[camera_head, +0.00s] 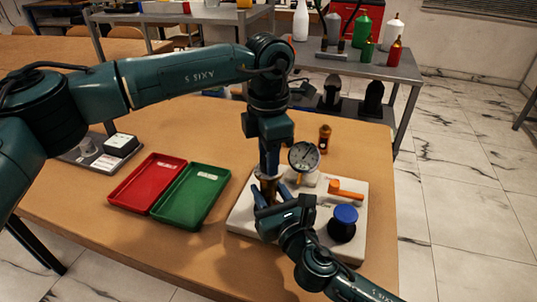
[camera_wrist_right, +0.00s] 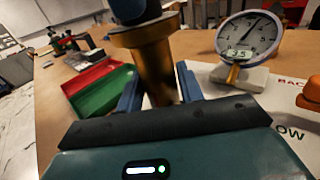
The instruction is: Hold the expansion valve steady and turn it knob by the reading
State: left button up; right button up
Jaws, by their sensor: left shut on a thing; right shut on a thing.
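The brass expansion valve (camera_head: 267,186) stands upright at the left part of the white board. In the right wrist view, its brass body (camera_wrist_right: 156,68) is between the blue fingers of my right gripper (camera_wrist_right: 160,92), which is shut on it. My left gripper (camera_head: 268,170) comes down from above and is shut on the valve's top; the knob itself is mostly hidden. The round dial gauge (camera_head: 304,156) stands just right of the valve. In the right wrist view, the gauge (camera_wrist_right: 248,36) has a small display that seems to read 3.5, with its needle up and right.
The white board (camera_head: 240,217) also carries an orange handle (camera_head: 346,190) and a blue knob (camera_head: 346,214). A red tray (camera_head: 147,182) and a green tray (camera_head: 188,197) lie to the left. A small amber bottle (camera_head: 325,135) stands behind the gauge.

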dwell(0.3)
pick_arm(q)
jog(key=o, duration=1)
notch_tip(320, 180, up, 12)
jog(key=shift+r, duration=0.1)
pick_arm(e)
jog(key=o, duration=1.2)
